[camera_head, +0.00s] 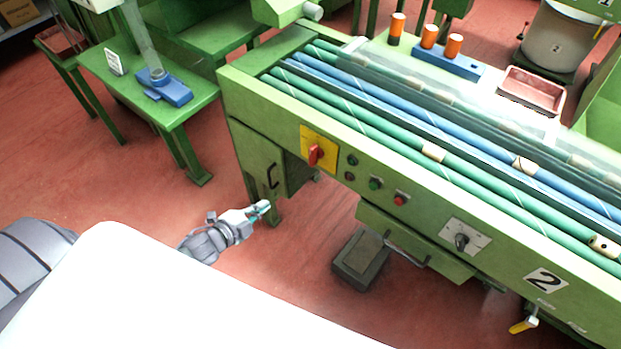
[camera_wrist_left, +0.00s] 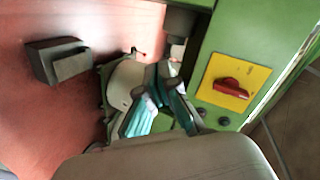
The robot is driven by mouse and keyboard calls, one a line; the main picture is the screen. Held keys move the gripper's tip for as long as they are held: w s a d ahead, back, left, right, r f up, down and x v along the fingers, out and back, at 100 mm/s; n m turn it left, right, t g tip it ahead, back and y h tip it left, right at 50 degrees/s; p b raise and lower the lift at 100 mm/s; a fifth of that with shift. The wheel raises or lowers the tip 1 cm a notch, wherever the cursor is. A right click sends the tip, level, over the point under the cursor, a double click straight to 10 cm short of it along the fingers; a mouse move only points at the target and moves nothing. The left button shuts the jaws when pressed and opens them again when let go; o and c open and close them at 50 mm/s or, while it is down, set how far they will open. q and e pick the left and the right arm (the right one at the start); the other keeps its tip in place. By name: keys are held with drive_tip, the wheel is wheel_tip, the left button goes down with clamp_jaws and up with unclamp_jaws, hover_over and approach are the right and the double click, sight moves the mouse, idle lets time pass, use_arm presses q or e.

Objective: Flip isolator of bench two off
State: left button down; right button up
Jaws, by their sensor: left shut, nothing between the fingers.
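The isolator is a red rotary handle (camera_head: 315,155) on a yellow plate (camera_head: 325,140), on the front panel of the green bench (camera_head: 445,206) marked with a 2. In the left wrist view the red handle (camera_wrist_left: 231,88) sits on its yellow plate (camera_wrist_left: 214,69), right of the fingers. My left gripper (camera_head: 262,208) is shut and empty, in front of the bench, lower left of the isolator and apart from it. Its teal-padded fingers also show in the left wrist view (camera_wrist_left: 158,100). My right gripper is not in view.
Green and red buttons (camera_head: 375,184) and a black rotary knob (camera_head: 462,241) are on the same panel. A drawer (camera_head: 415,245) juts out below, and a pedal box (camera_head: 361,258) is on the floor. A small green table (camera_head: 150,100) stands at the left. Red floor lies open between.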

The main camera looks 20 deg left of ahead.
sight(314, 155)
use_arm(q)
drive_tip(key=w+d+r+m+t+h+b, duration=0.1)
drive_tip(key=d+r+m+h+b, duration=0.3)
drive_tip(key=r, duration=0.9)
drive_tip(key=d+m+h, duration=0.2)
drive_tip(key=d+m, duration=0.2)
drive_tip(key=m, duration=0.1)
drive_tip(key=shift+t+h, duration=0.3)
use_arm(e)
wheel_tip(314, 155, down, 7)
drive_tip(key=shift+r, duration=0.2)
use_arm(q)
drive_tip(key=shift+w+d, duration=0.1)
drive_tip(key=shift+w, duration=0.05)
drive_tip(key=w+d, duration=0.1)
drive_tip(key=w, duration=0.5)
drive_tip(key=w+d, duration=0.1)
drive_tip(key=w, duration=0.2)
drive_tip(key=shift+d+f+p, duration=0.1)
drive_tip(key=shift+d+p, duration=0.25)
drive_tip(key=shift+p, duration=0.05)
drive_tip(key=shift+w+a, duration=0.15)
drive_tip(key=shift+a, duration=0.35)
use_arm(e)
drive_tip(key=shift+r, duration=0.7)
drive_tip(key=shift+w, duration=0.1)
